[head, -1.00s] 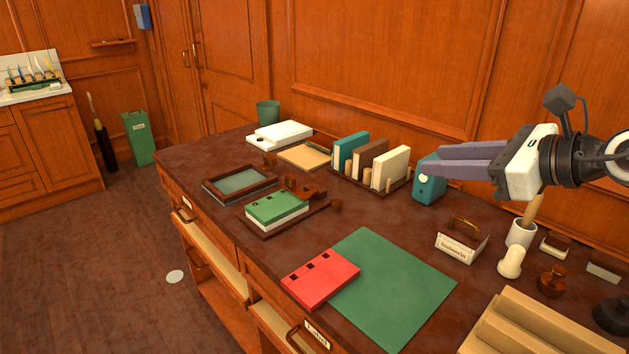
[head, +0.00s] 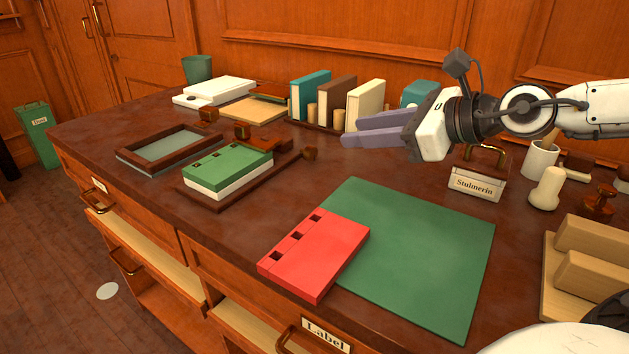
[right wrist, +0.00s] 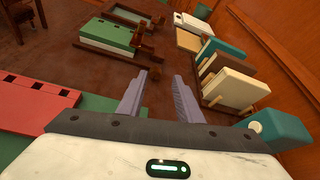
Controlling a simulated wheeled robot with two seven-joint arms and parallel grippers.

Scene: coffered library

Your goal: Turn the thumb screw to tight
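A green-topped book (head: 228,168) lies on a dark wooden board with a bar along its right side. Brown wooden pieces (head: 252,134) sit behind the book. My right gripper (head: 352,131) is above the desk, right of the knob and apart from it. In the right wrist view its two fingers (right wrist: 158,84) are spread and empty, pointing toward the book and knob. My left gripper is not in view.
Upright books (head: 364,103) in a rack stand behind the right gripper, with a teal box (head: 418,93) beside them. A wooden frame (head: 172,148) lies left of the green book. A red book (head: 316,252) overlaps a green mat (head: 425,260). Bare desk lies between knob and mat.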

